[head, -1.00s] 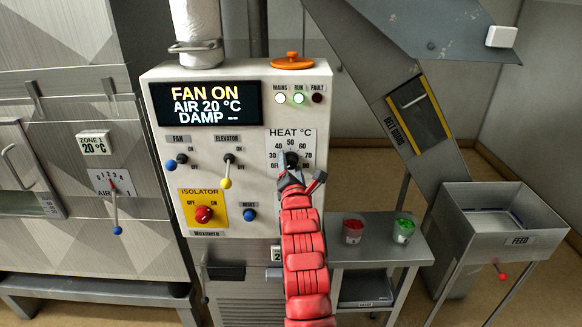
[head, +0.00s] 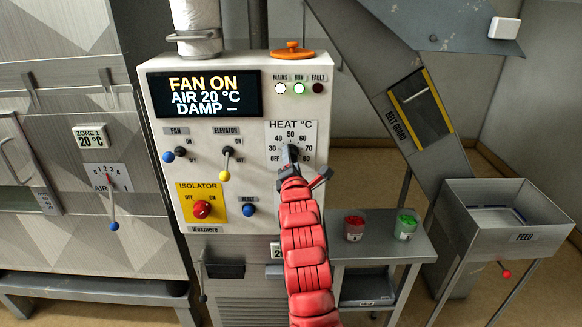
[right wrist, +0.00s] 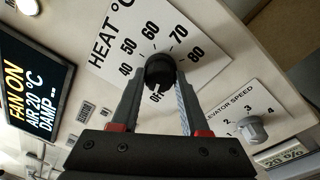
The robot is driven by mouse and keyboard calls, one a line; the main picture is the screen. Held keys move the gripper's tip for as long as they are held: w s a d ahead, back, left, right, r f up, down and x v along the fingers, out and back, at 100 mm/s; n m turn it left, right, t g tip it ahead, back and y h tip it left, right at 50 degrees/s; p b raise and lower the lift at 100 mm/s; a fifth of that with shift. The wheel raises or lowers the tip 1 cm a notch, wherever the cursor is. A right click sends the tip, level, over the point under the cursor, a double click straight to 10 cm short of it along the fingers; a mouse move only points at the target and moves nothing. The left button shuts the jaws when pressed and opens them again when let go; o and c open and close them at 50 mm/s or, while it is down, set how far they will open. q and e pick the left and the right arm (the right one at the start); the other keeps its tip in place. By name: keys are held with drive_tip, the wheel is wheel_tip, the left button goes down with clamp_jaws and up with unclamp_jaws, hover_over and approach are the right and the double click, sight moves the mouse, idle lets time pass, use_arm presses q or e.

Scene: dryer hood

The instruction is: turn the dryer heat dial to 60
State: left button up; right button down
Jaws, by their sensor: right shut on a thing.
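The black heat dial (right wrist: 160,70) sits on a white scale plate (right wrist: 125,55) marked OFF up to 80, with 60 near the top. In the head view the HEAT °C scale (head: 276,131) is at the upper right of the panel, and my gripper partly covers the dial. My right gripper (right wrist: 160,78) is shut on the dial, one finger on each side. Its red arm and gripper also show in the head view (head: 290,155). A small white mark shows on the dial's side near OFF, but I cannot tell the exact setting. My left gripper is out of view.
The display (head: 206,94) reads FAN ON, AIR 20 °C, DAMP. The fan lever (head: 169,156), elevator lever (head: 224,174), red isolator knob (head: 202,209) and blue reset button (head: 249,210) are left of my arm. The elevator speed knob (right wrist: 251,129) is near the dial.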

drive_tip(key=shift+a+m+h+b, duration=0.1)
drive_tip(key=shift+m+h+b, duration=0.5)
drive_tip(key=shift+m+b, duration=6.4)
drive_tip(key=shift+m+h+b, duration=0.6)
drive_tip(key=shift+m+b, duration=4.9)
drive_tip(key=shift+m, duration=3)
drive_tip(key=shift+c, duration=2)
unclamp_jaws()
